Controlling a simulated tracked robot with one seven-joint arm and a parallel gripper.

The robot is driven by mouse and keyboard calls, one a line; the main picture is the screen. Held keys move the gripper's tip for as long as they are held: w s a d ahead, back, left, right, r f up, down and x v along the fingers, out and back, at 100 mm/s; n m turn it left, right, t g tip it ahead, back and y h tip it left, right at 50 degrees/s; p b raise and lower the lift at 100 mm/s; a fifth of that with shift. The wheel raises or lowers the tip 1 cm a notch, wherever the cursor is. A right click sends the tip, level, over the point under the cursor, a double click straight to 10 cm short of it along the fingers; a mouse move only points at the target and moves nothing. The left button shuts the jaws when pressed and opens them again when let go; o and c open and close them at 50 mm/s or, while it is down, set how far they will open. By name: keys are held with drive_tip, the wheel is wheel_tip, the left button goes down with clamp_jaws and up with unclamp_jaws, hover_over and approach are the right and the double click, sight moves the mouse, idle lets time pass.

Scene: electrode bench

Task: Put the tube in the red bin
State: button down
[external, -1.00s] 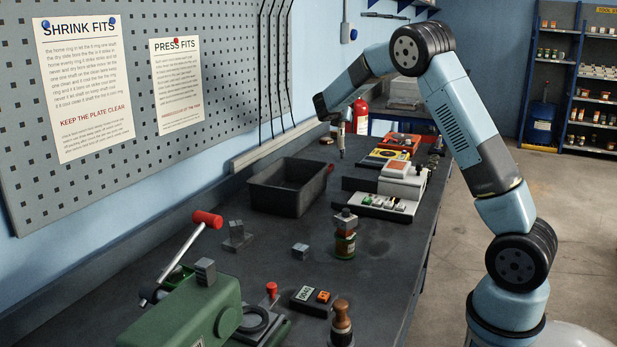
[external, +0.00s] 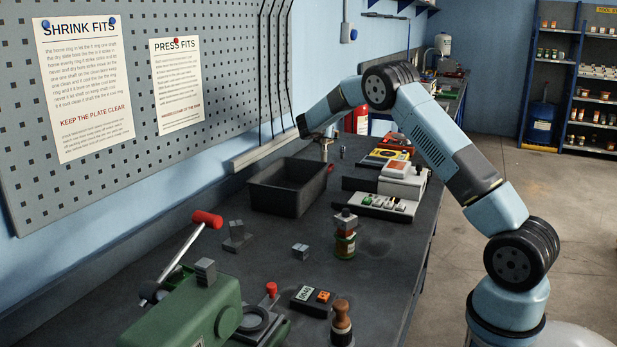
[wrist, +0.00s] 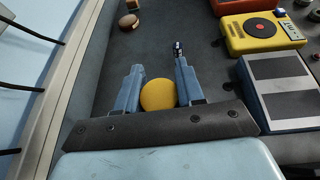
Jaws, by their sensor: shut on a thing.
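My gripper (external: 325,150) hangs from my arm at the far right corner of a dark grey bin (external: 290,208) in the external view; its height over the bench is hard to judge. In the wrist view my gripper (wrist: 156,75) has its two fingers on either side of a yellow round thing (wrist: 158,95). It looks like the end of the tube, seen end-on, held between the fingers. The rest of its length is hidden. No plainly red bin shows; the open bin in the external view looks dark grey, and its floor is mostly hidden.
A small upright metal thing (external: 343,151) stands just right of my gripper. A yellow meter (wrist: 262,32) and a grey box (wrist: 285,90) are to the right. A green press (external: 190,315) with a red-knobbed lever and several small blocks stand nearer the camera.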

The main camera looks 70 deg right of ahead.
drive_tip(key=shift+f, duration=1.3)
drive_tip(key=c, duration=0.7)
unclamp_jaws()
drive_tip(key=shift+f, duration=0.1)
